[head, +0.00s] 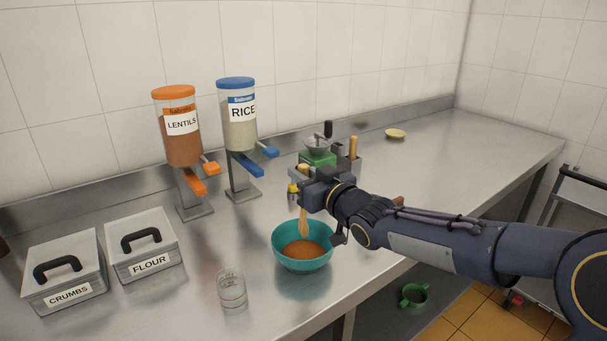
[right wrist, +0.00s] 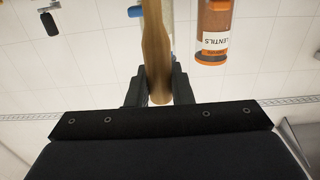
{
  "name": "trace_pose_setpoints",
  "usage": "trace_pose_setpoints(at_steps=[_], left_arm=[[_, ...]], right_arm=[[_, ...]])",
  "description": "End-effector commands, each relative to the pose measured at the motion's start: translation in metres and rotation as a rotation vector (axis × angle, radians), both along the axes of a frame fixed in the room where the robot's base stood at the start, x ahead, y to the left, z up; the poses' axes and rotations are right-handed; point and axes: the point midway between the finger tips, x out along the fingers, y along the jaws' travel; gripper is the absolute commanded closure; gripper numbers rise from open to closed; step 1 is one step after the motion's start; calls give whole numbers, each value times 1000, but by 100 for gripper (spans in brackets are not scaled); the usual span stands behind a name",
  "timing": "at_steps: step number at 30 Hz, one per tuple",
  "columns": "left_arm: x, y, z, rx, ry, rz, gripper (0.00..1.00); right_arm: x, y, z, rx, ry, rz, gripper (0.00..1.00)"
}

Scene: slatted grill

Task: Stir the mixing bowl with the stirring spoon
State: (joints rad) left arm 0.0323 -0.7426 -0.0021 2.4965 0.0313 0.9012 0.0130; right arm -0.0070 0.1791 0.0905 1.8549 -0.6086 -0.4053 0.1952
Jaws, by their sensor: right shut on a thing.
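The teal mixing bowl (head: 303,262) stands on the steel counter near its front edge, with an orange-brown content inside. The wooden stirring spoon (head: 304,222) points down, its lower end at the content in the bowl; whether it touches the bottom is hidden. My right gripper (head: 305,178) is above the bowl, shut on the spoon's handle. In the right wrist view the wooden handle (right wrist: 156,60) stands between the two dark fingers (right wrist: 157,92). My left gripper is not in view.
A measuring glass (head: 232,290) stands left of the bowl. The flour box (head: 143,246) and crumbs box (head: 65,274) are further left. Lentils (head: 180,128) and rice (head: 239,117) dispensers and a green grinder (head: 318,157) stand behind. The counter's right part is mostly clear.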

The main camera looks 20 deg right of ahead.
Motion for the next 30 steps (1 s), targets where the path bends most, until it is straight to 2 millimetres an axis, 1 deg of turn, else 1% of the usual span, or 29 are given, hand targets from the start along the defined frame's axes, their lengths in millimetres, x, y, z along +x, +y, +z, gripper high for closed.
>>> trace_pose_setpoints(at_steps=[6,10,30], left_arm=[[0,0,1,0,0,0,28],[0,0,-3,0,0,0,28],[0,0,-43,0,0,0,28]], right_arm=[[0,0,1,0,-1,0,100],[0,0,-3,0,-1,0,100],[0,0,-44,0,0,0,100]])
